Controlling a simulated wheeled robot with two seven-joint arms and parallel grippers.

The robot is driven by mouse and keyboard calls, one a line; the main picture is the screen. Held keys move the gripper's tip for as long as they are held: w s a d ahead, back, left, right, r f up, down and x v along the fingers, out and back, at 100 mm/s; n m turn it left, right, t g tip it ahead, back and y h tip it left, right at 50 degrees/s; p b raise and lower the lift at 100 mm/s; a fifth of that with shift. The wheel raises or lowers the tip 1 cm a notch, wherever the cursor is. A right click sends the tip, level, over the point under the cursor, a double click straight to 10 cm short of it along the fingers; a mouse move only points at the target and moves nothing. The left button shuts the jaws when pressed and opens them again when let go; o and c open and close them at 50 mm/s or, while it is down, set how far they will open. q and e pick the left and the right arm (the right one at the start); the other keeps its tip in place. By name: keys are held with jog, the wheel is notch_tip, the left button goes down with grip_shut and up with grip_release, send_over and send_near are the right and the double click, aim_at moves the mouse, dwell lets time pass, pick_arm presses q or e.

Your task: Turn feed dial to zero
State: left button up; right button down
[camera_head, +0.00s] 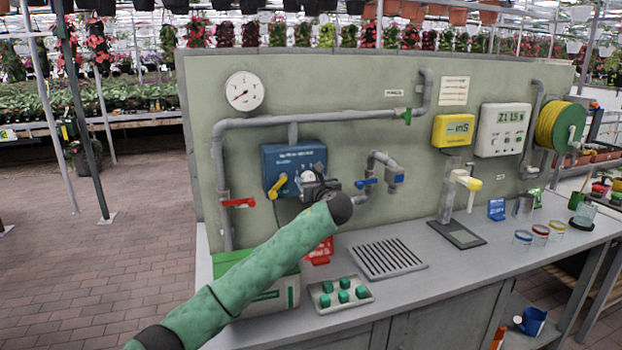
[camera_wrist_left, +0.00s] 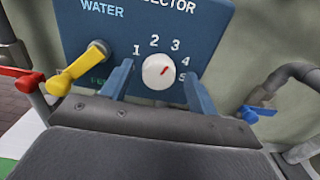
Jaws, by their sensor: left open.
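The blue box (camera_head: 298,158) hangs on the green panel; it also shows in the left wrist view (camera_wrist_left: 215,40). Its white round dial (camera_wrist_left: 152,74) carries a red pointer mark tilted up and right, roughly between 3 and 4. Numbers 1 to 5 run around the dial; a zero is not visible. My left gripper (camera_head: 318,189) is at the box front. In the left wrist view its two blue fingers (camera_wrist_left: 158,72) are open, one on each side of the dial. Contact with the dial cannot be told. My right gripper is not in view.
A yellow lever (camera_wrist_left: 80,68) sits left of the dial, close to the left finger. A red valve handle (camera_head: 238,202) is further left, a blue-handled tap (camera_head: 366,183) to the right. Below is the grey bench with a drain grate (camera_head: 388,259) and seedling tray (camera_head: 340,294).

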pick_arm(q)
jog(key=shift+w+a, duration=0.15)
jog(key=shift+w, duration=0.2)
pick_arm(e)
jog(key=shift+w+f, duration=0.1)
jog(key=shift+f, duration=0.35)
pick_arm(q)
jog(key=c, duration=1)
